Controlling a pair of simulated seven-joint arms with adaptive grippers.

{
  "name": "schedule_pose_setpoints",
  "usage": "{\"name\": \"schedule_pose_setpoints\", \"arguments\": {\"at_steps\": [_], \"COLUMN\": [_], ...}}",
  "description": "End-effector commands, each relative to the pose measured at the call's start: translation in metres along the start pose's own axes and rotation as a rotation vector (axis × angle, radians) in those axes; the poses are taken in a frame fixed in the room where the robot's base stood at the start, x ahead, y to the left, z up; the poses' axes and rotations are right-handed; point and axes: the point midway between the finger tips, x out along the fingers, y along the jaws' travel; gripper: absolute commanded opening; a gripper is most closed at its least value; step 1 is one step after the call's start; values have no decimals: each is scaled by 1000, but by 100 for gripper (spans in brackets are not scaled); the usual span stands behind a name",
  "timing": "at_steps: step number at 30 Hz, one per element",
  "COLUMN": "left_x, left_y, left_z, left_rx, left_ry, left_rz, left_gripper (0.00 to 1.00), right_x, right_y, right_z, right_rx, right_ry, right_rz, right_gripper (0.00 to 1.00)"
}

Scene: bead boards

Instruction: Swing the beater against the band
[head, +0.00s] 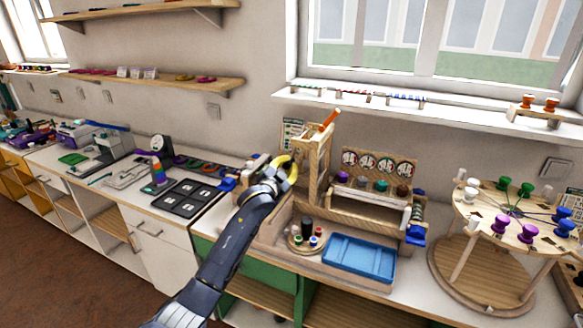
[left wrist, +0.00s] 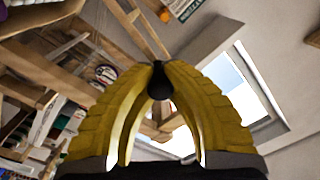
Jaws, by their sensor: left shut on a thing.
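My left gripper (head: 292,169) is at the left side of the wooden loom-like frame (head: 313,158). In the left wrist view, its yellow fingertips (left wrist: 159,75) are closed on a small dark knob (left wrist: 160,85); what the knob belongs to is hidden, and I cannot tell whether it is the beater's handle. An orange stick (head: 330,120) leans up from the top of the frame. The frame's lower wooden part runs right behind a pale roller-like bar (head: 372,206). I cannot make out the band clearly. My right gripper is not in view.
A blue tray (head: 359,259) and a round board with small spools (head: 307,238) lie in front of the frame. A round wooden stand with coloured spools (head: 515,215) is at right. Black panels (head: 185,197) lie left of my arm. A wall stands behind.

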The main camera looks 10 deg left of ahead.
Motion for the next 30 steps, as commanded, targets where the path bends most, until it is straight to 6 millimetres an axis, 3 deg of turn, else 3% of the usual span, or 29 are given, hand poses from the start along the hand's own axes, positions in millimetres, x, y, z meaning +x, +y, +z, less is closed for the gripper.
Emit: {"name": "schedule_pose_setpoints", "arguments": {"at_steps": [13,14,22,30], "left_x": [0,0,0,0], "left_y": [-9,-9,-7,-5], "left_z": [2,2,2,2], "left_rx": [60,59,57,56], "left_ry": [3,3,2,3], "left_rz": [-8,-8,-5,-3], "left_gripper": [0,13,44,46], "right_x": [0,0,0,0], "right_y": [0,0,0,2], "right_z": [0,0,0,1], "right_rx": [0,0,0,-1], "right_ry": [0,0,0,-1], "right_rz": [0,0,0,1], "right_gripper": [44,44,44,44]}}
